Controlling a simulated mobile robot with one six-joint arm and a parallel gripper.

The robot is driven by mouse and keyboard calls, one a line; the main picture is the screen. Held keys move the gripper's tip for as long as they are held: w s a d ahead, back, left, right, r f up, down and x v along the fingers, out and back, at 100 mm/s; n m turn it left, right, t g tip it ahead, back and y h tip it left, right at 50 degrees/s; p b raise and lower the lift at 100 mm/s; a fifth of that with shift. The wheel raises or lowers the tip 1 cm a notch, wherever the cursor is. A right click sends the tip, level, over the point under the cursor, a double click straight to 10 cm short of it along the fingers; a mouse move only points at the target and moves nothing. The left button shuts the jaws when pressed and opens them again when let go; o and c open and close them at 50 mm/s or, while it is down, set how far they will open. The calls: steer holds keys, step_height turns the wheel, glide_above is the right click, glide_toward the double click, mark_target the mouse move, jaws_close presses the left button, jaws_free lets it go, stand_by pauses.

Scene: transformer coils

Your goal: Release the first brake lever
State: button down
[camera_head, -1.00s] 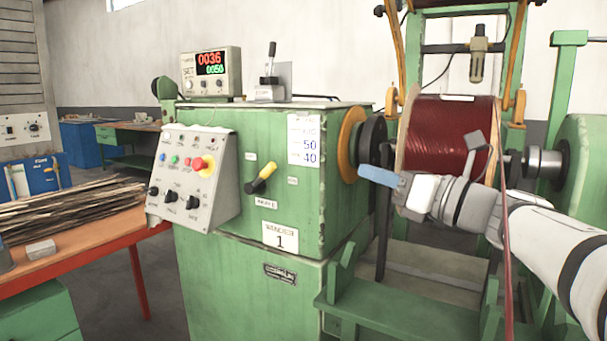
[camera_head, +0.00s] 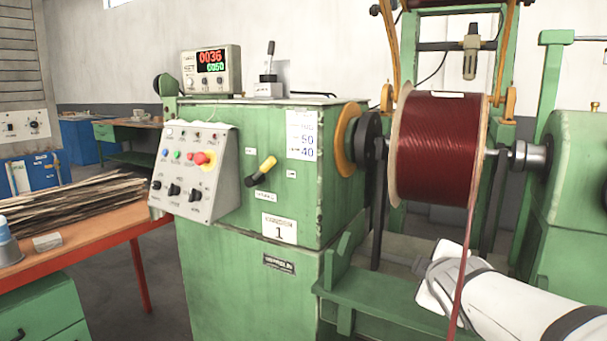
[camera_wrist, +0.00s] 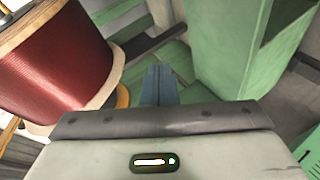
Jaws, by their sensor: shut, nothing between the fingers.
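A lever with a yellow grip and a black end (camera_head: 261,170) is on the front of the green winder cabinet (camera_head: 285,225), tilted up to the right. Small labels surround it, too blurred to read surely. Another lever with a black knob (camera_head: 270,62) stands upright on top of the cabinet. I cannot tell from the labels which one is the brake. My gripper's blue fingers (camera_wrist: 159,76) are shut and empty in the wrist view, beside the red coil (camera_wrist: 55,65).
A sloped control panel (camera_head: 193,172) with a red button juts from the cabinet's left. A green ledge (camera_head: 375,290) and post stand near my wrist. A red strand (camera_head: 468,262) hangs from the coil across my arm. An orange bench (camera_head: 95,237) stands at the left.

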steer(key=s+a+f+m+g+b, duration=0.2)
steer(key=s+f, duration=0.4)
steer(key=f, duration=0.3)
steer(key=s+a+f+m+g+y+b, duration=0.1)
steer(key=s+f+m+g+b, duration=0.3)
steer(key=f, duration=0.5)
steer(key=s+a+f+m+g+b, duration=0.2)
steer(key=s+f+m+g+b, duration=0.2)
steer(key=s+f, duration=0.5)
steer(key=shift+s+a+f+m+g+y, duration=0.35)
steer(key=shift+s+m+g, duration=0.25)
steer(key=shift+m+g, duration=0.45)
